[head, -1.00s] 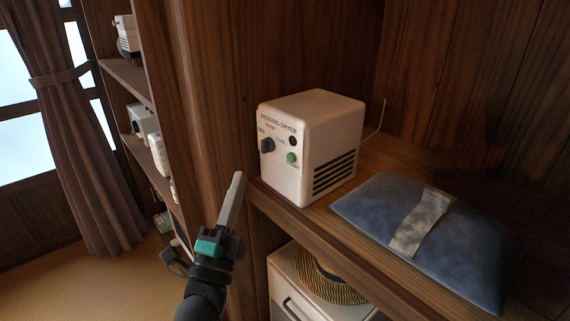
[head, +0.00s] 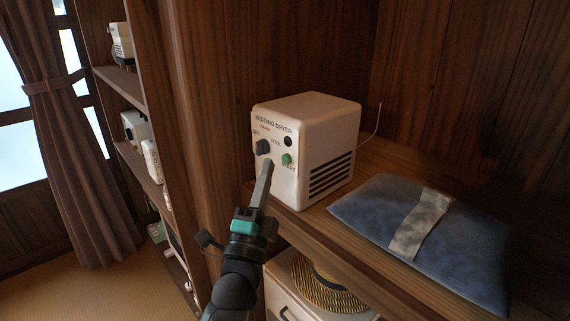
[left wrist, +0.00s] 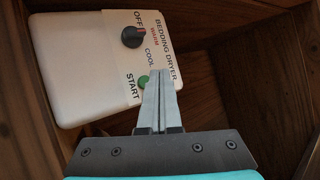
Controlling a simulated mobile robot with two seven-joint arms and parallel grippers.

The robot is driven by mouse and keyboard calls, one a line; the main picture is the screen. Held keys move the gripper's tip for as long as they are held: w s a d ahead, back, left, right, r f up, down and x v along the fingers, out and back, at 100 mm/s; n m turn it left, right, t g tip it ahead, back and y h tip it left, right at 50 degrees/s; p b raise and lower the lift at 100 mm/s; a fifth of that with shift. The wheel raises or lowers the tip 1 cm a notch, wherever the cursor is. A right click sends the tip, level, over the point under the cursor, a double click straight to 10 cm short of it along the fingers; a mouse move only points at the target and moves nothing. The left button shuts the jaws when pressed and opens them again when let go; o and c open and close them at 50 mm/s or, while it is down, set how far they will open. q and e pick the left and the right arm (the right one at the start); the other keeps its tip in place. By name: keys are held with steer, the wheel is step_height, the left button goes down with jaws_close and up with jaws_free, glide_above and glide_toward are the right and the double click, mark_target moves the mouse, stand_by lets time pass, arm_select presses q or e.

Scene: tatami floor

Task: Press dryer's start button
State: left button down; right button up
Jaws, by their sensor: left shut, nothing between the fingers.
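The white bedding dryer (head: 325,140) stands on a wooden shelf. Its front has a dark knob (head: 263,147), a black round spot (head: 288,141) and the green start button (head: 287,159). My left gripper (head: 267,163) is shut and empty, its fingertips in front of the dryer's face, left of the green button and below the knob. In the left wrist view the dryer (left wrist: 75,60), knob (left wrist: 133,37) and green button (left wrist: 144,82) show; the fingers (left wrist: 160,75) overlap the button's right edge. I cannot tell whether they touch the panel. My right gripper is not in view.
A blue folded cushion (head: 390,215) with a grey band lies right of the dryer on the shelf (head: 375,262). Below are a straw hat (head: 325,290) and a white drawer unit. A wooden upright (head: 195,150) and side shelves with small appliances stand to the left.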

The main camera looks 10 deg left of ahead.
arm_select(q)
steer(key=shift+w+d, duration=0.4)
steer(key=shift+w, duration=0.1)
steer(key=shift+w+d, duration=0.1)
steer(key=shift+w, duration=0.05)
stand_by(1.7)
steer(key=shift+w+d, duration=0.15)
steer(key=shift+w, duration=0.05)
steer(key=shift+w+d, duration=0.25)
steer(key=shift+w, duration=0.1)
stand_by(0.8)
steer(key=shift+s, duration=0.15)
steer(key=shift+s+a+p, duration=0.5)
steer(key=shift+s+p, duration=0.05)
steer(key=shift+p, duration=0.15)
